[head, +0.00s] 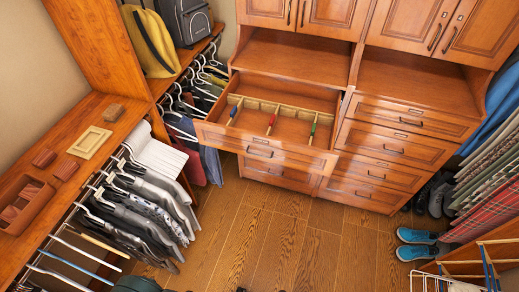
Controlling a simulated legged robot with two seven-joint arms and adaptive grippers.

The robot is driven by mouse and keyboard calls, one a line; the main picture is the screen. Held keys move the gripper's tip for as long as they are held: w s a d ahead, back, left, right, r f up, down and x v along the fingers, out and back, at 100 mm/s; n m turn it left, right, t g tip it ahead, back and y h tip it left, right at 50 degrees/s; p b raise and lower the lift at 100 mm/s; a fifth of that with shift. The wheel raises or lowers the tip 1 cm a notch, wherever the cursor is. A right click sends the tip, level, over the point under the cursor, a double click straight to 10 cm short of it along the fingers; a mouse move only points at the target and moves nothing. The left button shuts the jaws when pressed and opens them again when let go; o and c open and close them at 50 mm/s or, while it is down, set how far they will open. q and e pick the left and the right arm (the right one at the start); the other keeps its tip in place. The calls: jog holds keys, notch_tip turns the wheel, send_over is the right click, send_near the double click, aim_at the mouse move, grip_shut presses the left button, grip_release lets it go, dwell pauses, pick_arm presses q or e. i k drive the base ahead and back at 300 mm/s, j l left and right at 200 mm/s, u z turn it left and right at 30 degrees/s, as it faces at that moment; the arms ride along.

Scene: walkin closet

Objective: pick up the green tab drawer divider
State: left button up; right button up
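The green tab drawer divider (313,129) is in the open drawer (215,134), toward its right side. It is a thin strip with a green part, running front to back. A similar divider with a red part (272,121) is in the middle of the drawer, and one with a blue part (234,112) is at the left. A pale wooden rail (290,107) runs across the drawer behind them. Neither of my grippers can be made out in the head view. Small dark shapes at the bottom edge are too cut off to identify.
Shut drawers (385,150) stand right of the open one. Hanging clothes (140,205) and a wooden shelf (100,130) line the left. Blue shoes (416,243) and a rack (490,262) are at the lower right. The wood floor (270,235) before the drawer is clear.

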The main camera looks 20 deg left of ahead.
aim_at(314, 125)
jog(key=i+l+u, duration=0.1)
jog(key=l+u, duration=0.25)
jog(key=i+l+u, duration=0.1)
jog(key=l+u, duration=0.45)
jog(key=u, duration=0.15)
